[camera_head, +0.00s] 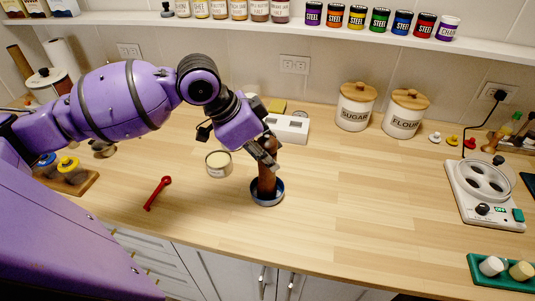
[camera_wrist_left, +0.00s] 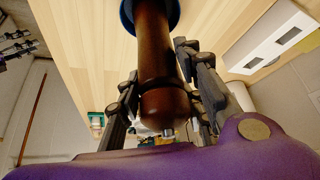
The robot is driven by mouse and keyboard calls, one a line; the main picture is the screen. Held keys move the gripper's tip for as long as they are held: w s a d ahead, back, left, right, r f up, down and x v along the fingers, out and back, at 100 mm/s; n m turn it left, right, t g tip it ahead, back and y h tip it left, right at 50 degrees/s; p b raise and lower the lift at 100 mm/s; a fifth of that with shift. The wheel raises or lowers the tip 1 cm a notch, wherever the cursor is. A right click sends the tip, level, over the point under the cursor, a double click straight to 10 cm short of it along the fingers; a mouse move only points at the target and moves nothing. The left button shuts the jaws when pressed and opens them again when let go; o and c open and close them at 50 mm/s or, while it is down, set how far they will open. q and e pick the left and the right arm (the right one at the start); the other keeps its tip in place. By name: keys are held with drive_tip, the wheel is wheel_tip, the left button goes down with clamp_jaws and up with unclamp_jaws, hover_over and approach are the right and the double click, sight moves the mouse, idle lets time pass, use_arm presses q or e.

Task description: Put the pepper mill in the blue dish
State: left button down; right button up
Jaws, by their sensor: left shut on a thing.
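The pepper mill (camera_head: 267,182) is dark brown wood and stands roughly upright over the blue dish (camera_head: 278,201) on the wooden counter. Its lower end is within the dish's rim in the head view; whether it touches the bottom I cannot tell. My left gripper (camera_head: 268,158) is shut on the upper part of the mill. In the left wrist view the fingers (camera_wrist_left: 163,82) lie on both sides of the mill (camera_wrist_left: 156,50), and the blue dish's rim (camera_wrist_left: 127,15) shows behind the mill's far end. My right gripper is not in view.
An open tin (camera_head: 218,164) and a red spoon-like tool (camera_head: 158,192) lie left of the dish. A white box (camera_head: 290,128) is behind it. Sugar (camera_head: 354,110) and flour (camera_head: 404,117) canisters stand at the back; a white appliance (camera_head: 484,193) is right.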

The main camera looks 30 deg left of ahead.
use_arm(q)
drive_tip(key=shift+f, duration=0.1)
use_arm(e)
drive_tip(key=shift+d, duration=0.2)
use_arm(q)
drive_tip(key=c, duration=1.6)
unclamp_jaws()
drive_tip(key=shift+f, duration=0.1)
drive_tip(key=o, duration=0.4)
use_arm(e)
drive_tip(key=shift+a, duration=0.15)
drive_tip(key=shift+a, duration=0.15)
use_arm(q)
drive_tip(key=p+v, duration=0.2)
drive_tip(key=v, duration=1)
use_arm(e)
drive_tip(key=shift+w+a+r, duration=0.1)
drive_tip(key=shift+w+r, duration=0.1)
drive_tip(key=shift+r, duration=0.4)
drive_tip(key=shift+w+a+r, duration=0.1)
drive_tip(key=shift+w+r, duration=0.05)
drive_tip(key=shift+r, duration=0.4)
